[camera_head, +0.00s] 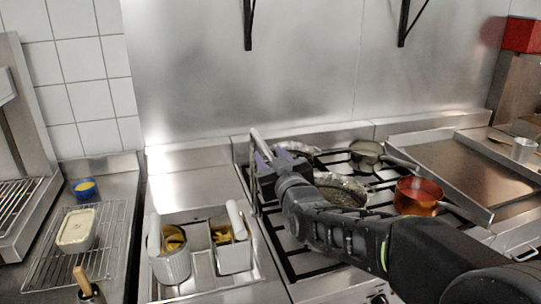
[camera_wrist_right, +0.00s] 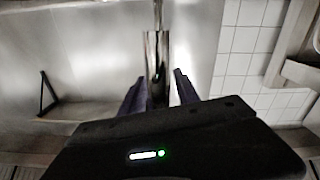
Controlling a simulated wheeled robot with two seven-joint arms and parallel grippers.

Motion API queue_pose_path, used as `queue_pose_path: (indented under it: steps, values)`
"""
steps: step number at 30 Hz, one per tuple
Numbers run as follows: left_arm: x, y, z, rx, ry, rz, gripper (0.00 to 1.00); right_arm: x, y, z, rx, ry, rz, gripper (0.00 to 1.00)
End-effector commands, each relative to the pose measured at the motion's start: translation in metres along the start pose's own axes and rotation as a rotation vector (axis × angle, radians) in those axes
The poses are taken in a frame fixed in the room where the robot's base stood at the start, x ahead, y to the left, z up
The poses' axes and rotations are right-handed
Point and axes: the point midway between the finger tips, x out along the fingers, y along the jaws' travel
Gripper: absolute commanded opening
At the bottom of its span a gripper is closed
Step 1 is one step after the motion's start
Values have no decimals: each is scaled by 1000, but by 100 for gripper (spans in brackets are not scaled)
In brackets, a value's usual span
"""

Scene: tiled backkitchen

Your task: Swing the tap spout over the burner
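The metal tap spout (camera_head: 262,148) stands at the left edge of the hob (camera_head: 298,262), slanting up in front of the steel back wall. My right gripper (camera_head: 264,160) is at the spout, its arm reaching in from the right over the hob. In the right wrist view the shiny spout tube (camera_wrist_right: 157,52) lies between the two purple fingers of my right gripper (camera_wrist_right: 159,84). The fingers are apart, with a narrow gap beside the tube. The hob has black burner grates; my arm hides part of them. My left gripper is not in view.
A copper pot (camera_head: 418,196), a pan (camera_head: 342,190) and a steel pot (camera_head: 366,155) stand on the hob near my right arm. A fryer with two baskets (camera_head: 233,256) is at left. A steel griddle (camera_head: 470,170) lies at right. The front left grate looks clear.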

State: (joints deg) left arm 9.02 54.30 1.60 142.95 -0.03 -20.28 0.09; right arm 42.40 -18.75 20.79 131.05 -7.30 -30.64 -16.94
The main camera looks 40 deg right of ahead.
Motion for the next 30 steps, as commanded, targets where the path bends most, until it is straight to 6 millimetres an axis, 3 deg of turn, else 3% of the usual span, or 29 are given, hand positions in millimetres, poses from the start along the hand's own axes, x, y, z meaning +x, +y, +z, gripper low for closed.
queue_pose_path:
  steps: [5,19,30]
  values:
    - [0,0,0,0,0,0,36,0,0,0,0,0,0,38]
    - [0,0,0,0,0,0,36,0,0,0,0,0,0,0]
    - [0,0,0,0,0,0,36,0,0,0,0,0,0,0]
